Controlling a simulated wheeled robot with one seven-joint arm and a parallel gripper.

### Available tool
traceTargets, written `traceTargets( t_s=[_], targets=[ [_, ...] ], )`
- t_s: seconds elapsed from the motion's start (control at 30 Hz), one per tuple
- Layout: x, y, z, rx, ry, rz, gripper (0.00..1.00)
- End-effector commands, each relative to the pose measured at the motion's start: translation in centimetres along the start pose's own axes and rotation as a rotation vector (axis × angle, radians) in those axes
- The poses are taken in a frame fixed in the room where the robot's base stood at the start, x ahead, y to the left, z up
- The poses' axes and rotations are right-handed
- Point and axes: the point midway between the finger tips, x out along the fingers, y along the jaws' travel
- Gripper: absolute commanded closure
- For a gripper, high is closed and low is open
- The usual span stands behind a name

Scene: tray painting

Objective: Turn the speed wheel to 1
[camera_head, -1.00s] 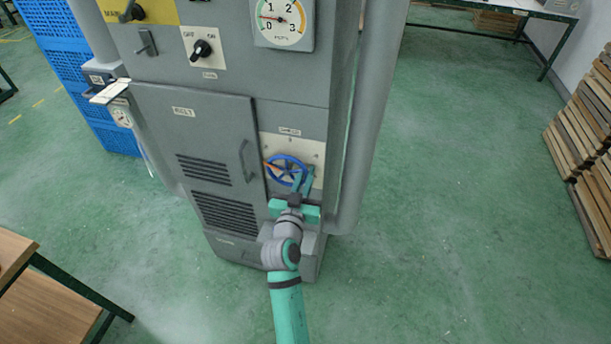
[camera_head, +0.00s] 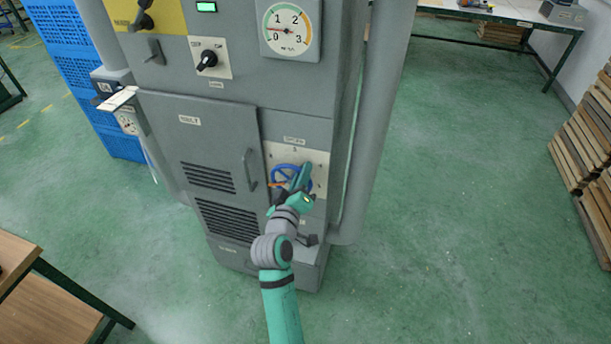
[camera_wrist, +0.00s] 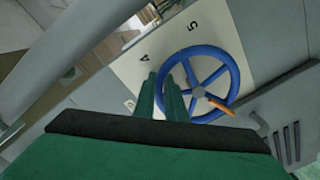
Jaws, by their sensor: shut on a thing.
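The speed wheel (camera_head: 283,170) is a blue spoked handwheel on a pale plate (camera_head: 318,160) low on the grey cabinet. It also shows in the wrist view (camera_wrist: 198,84), where an orange pointer (camera_wrist: 220,105) runs to the lower right. Numbers 5 and 4 show on the plate (camera_wrist: 172,44) there, and another mark lies partly hidden at the left. In the head view the pointer (camera_head: 277,184) points left. My gripper (camera_head: 303,172) is shut on the wheel's rim. In the wrist view its two green fingers (camera_wrist: 160,84) overlap the rim's left side.
A door with a handle (camera_head: 249,170) is left of the wheel. A thick grey pipe (camera_head: 367,130) runs down at the right. Above are a gauge (camera_head: 290,28) and a black switch (camera_head: 207,60). A wooden table (camera_head: 40,300) stands front left.

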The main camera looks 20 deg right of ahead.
Motion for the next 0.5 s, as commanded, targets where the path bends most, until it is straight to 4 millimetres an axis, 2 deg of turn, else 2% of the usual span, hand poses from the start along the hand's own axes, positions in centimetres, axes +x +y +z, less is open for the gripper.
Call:
traceTargets(
  t_s=[0.2,0.5],
  targets=[
    [0.0,-0.03,-0.47,-0.086,-0.004,0.001,1.0],
    [-0.01,-0.06,-0.64,-0.125,-0.006,0.001,1.0]
  ],
)
